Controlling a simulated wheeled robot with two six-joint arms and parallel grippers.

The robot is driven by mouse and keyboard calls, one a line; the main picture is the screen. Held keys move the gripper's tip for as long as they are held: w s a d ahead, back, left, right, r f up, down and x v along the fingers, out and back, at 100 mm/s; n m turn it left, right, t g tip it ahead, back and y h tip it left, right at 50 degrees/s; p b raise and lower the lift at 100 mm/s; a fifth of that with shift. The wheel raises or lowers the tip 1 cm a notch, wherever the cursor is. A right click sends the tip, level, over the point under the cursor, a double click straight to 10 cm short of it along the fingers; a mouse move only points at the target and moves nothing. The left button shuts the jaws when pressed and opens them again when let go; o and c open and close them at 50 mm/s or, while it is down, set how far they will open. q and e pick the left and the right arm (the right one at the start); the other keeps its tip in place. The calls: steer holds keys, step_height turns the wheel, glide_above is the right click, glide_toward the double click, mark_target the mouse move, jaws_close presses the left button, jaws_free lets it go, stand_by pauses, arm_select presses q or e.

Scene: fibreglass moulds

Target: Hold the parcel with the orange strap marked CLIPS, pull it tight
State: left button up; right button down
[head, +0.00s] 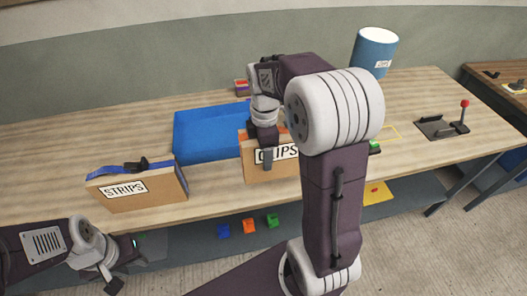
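The parcel marked CLIPS (286,168) is a brown box standing on the table in front of the blue bin. A bit of orange shows at its top edge; the rest of the strap is hidden behind my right arm. My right gripper (265,145) points down at the parcel's left part, one dark finger in front of the label. Its other finger is hidden, so I cannot tell whether it grips. My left gripper (125,264) is low at the left, in front of the table edge, apart from the parcel, fingers spread and empty.
A parcel marked STRIPS (140,192) with a blue strap and black buckle stands at the left. The blue bin (205,137) is behind. A blue cup (374,52), a red-knobbed lever (446,122) and a yellow outline are at the right. Several coloured blocks lie below the table.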

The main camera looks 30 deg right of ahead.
mark_target(264, 174)
steer(key=shift+f+b, duration=3.45)
steer(key=shift+f, duration=1.9)
steer(key=shift+s+a+f, duration=0.1)
steer(key=shift+s+f, duration=0.1)
steer(key=shift+f, duration=0.05)
steer(key=c, duration=0.7)
jaws_free()
steer(key=shift+c, duration=0.2)
steer(key=o, duration=0.5)
steer(key=shift+w, duration=0.15)
steer(key=shift+r, duration=0.1)
step_height(264, 174, up, 12)
